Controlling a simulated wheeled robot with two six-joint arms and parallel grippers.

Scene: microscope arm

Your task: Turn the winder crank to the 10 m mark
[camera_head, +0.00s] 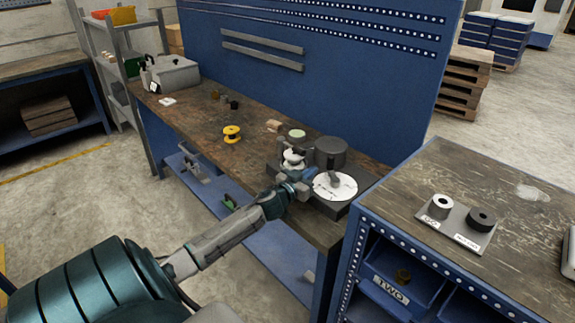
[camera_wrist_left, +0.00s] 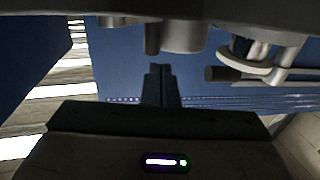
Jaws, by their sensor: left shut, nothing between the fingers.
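The winder stands on the long workbench, with a dark base, a black drum (camera_head: 330,152) and a white marked dial (camera_head: 336,186). A dark crank piece (camera_head: 334,178) appears to lie over the dial. The dial's marks are too small to read. My left gripper (camera_head: 309,174) is at the left side of the dial, close to the winder; I cannot tell whether it touches the crank. In the left wrist view its dark fingers (camera_wrist_left: 161,84) are shut together with nothing between them. Grey cylindrical parts (camera_wrist_left: 180,36) show above the fingertips there. My right gripper is out of view.
A yellow spool (camera_head: 232,134) and small dark items stand farther left on the bench. A grey box (camera_head: 172,74) is at the far end. A blue panel (camera_head: 330,80) rises behind. On the right cabinet, a plate (camera_head: 456,228) carries a light and a black cylinder.

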